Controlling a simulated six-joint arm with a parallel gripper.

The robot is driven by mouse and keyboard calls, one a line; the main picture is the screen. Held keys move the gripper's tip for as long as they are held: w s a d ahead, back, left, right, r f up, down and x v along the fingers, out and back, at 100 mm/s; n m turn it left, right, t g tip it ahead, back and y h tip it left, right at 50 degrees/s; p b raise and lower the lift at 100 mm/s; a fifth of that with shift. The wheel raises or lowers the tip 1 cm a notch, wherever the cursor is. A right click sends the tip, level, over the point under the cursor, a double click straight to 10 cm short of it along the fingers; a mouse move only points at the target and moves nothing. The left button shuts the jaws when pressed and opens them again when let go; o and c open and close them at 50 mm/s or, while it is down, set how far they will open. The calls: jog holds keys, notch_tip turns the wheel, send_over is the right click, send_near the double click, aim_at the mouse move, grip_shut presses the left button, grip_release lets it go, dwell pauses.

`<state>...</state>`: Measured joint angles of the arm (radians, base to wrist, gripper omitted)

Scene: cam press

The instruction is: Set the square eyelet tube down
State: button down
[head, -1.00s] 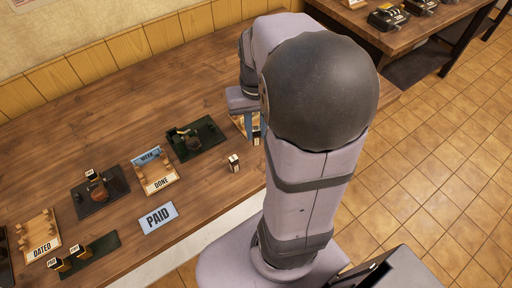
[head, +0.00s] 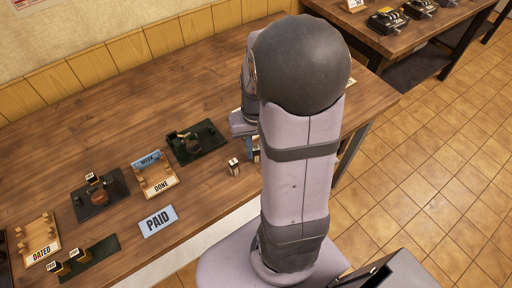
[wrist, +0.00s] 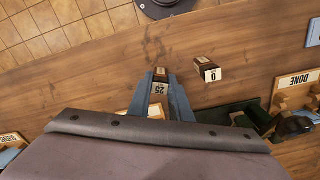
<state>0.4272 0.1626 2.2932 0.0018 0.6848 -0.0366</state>
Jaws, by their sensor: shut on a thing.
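My gripper (wrist: 161,84) is shut on a small square tube (wrist: 160,89) with a wooden side and a pale end marked 25. It sits between the two blue fingers in the wrist view. In the head view my gripper (head: 250,142) is mostly hidden behind my arm, over the front right part of the table. I cannot tell whether the held tube touches the table. A similar square block (wrist: 208,70) marked 0 stands apart from the fingers, to their right in the wrist view; it also shows in the head view (head: 233,167).
A dark green tray with a device (head: 197,142), the DONE rack (head: 155,176), a PAID plate (head: 158,221), another dark tray (head: 100,194) and the DATED rack (head: 38,240) line the table (head: 130,110) to the left. The back of the table is bare.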

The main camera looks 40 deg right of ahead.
jog(key=shift+f, duration=0.2)
jog(key=c, duration=1.6)
grip_release()
notch_tip(320, 180, up, 12)
jog(key=s+a+f+n, duration=0.1)
jog(key=s+a+f, duration=0.1)
jog(key=a+f, duration=0.1)
jog(key=s+a+f+n, duration=0.1)
jog(key=a+f+n, duration=0.1)
jog(key=a, duration=0.3)
jog(key=s+a+f+n, duration=0.1)
jog(key=s+a+f, duration=0.1)
jog(key=a+f, duration=0.2)
jog(key=shift+s+a+f, duration=0.25)
jog(key=shift+s+a, duration=0.05)
